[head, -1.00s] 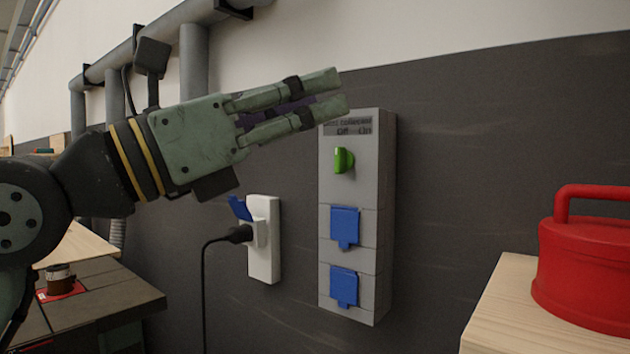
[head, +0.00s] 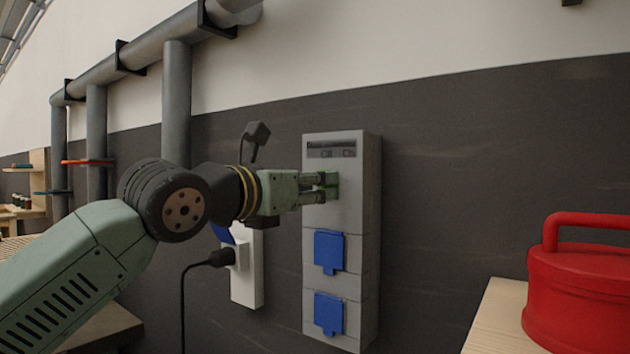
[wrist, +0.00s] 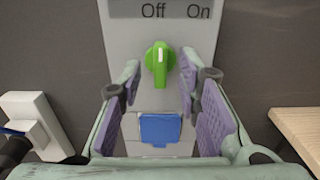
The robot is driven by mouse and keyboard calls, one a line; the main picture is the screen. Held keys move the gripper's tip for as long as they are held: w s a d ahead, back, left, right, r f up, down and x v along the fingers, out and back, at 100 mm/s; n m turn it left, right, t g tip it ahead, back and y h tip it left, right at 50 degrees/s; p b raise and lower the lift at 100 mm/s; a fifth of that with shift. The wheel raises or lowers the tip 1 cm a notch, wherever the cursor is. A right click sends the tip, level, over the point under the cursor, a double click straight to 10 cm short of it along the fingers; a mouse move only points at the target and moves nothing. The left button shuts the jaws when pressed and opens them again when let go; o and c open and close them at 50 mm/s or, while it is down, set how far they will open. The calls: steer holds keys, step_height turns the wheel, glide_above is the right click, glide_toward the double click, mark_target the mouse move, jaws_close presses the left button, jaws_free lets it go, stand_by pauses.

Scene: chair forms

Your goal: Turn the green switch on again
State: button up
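The green switch (wrist: 160,65) is a round knob with a raised grip on the upper part of a grey wall box (head: 318,223). My gripper (head: 326,187) is up at the switch, coming from the left. In the wrist view my gripper (wrist: 161,72) is open, with one fingertip on each side of the knob and a visible gap on both sides. In the head view the fingers mostly hide the switch.
Blue socket covers (head: 329,251) sit below the switch on the box. A white socket (head: 247,275) with a black plug (head: 221,258) is on the wall to the left. A red canister (head: 580,285) stands on a wooden top at right. Grey pipes run along the wall.

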steer(key=shift+w+d, duration=0.2)
steer(key=shift+w, duration=0.05)
steer(key=shift+c, duration=0.5)
jaws_close()
